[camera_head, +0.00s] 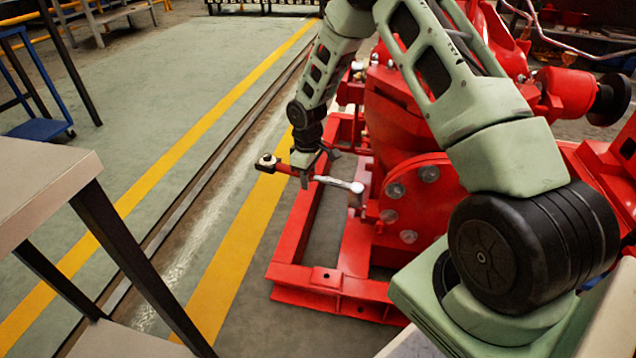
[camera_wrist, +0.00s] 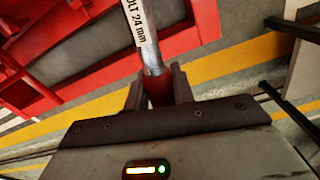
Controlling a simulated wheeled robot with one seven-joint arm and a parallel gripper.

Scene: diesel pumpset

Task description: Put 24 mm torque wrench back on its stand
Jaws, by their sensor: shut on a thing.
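The 24 mm torque wrench (camera_head: 338,183) is in my gripper (camera_head: 305,177), held roughly level in the air near the red pumpset. Its red handle section is between the fingers, with a dark end piece at the left and a silver part reaching right toward the pump. In the wrist view the wrench (camera_wrist: 150,50) runs up between the two fingers of my gripper (camera_wrist: 158,88), and a white label reading "24 mm" shows on its silver shaft. I cannot make out the wrench's stand in either view.
The red pumpset (camera_head: 415,195) with its base frame (camera_head: 330,280) stands close beside and below the wrench. A table (camera_head: 45,185) with dark legs is at the left. A blue trolley (camera_head: 38,129) stands farther back. The floor between, with yellow lines, is clear.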

